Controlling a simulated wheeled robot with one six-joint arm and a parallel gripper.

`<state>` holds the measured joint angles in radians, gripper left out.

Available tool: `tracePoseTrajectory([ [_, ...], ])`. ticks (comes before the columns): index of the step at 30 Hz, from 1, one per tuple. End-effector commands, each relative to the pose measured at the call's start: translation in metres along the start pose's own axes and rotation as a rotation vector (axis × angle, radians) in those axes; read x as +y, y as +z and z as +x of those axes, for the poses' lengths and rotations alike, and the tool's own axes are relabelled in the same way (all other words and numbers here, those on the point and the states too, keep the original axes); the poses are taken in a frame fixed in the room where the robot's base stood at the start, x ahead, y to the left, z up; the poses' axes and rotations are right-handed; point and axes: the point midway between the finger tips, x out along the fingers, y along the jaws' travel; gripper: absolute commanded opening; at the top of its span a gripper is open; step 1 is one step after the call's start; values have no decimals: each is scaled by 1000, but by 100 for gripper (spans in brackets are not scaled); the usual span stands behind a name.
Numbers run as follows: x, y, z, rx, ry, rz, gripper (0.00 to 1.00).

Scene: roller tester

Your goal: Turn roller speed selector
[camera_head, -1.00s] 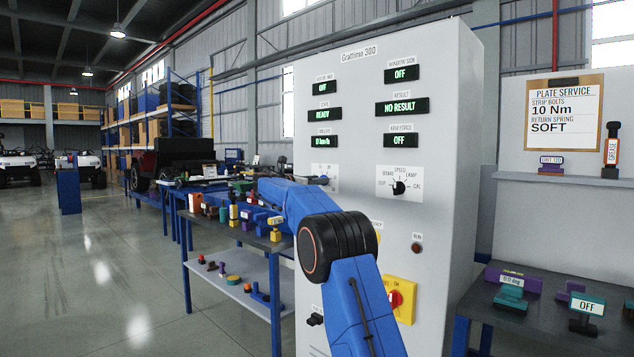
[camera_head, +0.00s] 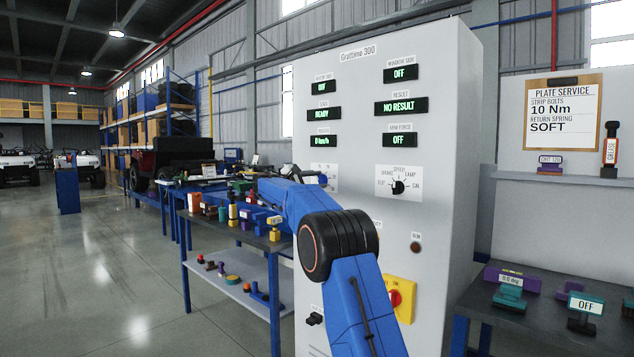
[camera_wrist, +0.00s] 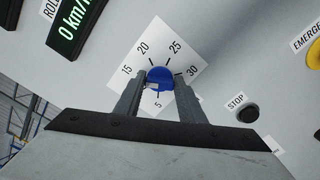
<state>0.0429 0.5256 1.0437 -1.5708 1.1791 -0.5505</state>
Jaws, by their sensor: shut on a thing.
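The roller speed selector is a blue round knob (camera_wrist: 160,73) on a white square dial plate (camera_wrist: 152,48) marked 5, 15, 20, 25 and 30 in the wrist view. My gripper (camera_wrist: 161,79) is shut on the knob, one finger on each side. The knob's pointer direction is hard to make out. In the head view, my blue arm reaches to the left side of the grey cabinet (camera_head: 440,230), and the dial plate (camera_head: 326,170) is partly hidden behind it. The speed display (camera_head: 322,140) above it reads 0 km/h.
A black mode selector (camera_head: 398,187) sits to the right on the cabinet. A black stop button (camera_wrist: 247,113) is right of the dial, with a yellow emergency housing (camera_wrist: 314,54) beyond it. A yellow switch box (camera_head: 402,299) is lower. Workbenches with parts flank the cabinet.

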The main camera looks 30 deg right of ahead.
Motion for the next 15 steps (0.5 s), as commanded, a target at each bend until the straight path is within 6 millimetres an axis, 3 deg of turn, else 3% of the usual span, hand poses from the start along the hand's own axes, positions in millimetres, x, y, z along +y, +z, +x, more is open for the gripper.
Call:
tracePoseTrajectory([
  [15,-4,-2,0,-1,-4,488,13],
])
